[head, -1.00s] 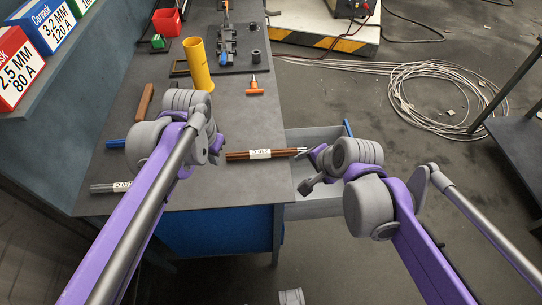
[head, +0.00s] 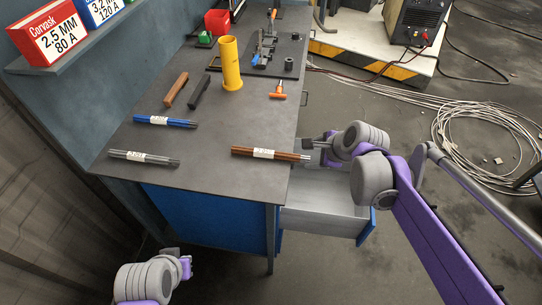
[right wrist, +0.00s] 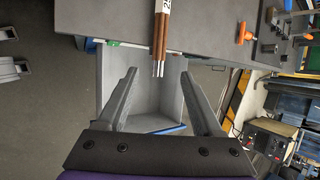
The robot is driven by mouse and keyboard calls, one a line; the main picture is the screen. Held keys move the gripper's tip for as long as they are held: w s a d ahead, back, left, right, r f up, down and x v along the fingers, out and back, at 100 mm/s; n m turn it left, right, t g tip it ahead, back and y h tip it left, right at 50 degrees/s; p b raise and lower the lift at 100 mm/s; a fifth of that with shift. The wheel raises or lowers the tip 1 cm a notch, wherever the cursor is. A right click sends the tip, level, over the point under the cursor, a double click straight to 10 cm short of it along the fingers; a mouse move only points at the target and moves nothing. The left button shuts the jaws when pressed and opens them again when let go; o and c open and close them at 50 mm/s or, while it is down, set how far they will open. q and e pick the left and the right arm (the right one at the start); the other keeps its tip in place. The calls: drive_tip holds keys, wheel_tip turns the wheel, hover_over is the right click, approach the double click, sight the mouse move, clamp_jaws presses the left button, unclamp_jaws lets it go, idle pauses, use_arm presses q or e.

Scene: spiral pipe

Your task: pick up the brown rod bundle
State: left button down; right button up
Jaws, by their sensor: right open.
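The brown rod bundle (head: 272,154) with a white label lies near the front right of the grey table, its right end at the table's right edge. My right gripper (head: 308,149) is just right of that end, pointing left. In the right wrist view the bundle (right wrist: 161,33) hangs into view at top centre, beyond the open fingers of the right gripper (right wrist: 163,92), with nothing between them. My left gripper (head: 186,265) is low at the bottom left, off the table's front; its fingers are too small to read.
Blue rods (head: 166,122) and grey rods (head: 144,157) lie to the left on the table (head: 210,190). A yellow cylinder (head: 232,66) and an orange-handled tool (head: 278,90) stand farther back. An open drawer (head: 325,214) juts out below my right gripper.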

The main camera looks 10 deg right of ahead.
sight(299, 158)
drive_tip(key=shift+x, duration=4.55)
drive_tip(key=shift+s+d, duration=0.1)
drive_tip(key=shift+d, duration=0.05)
clamp_jaws()
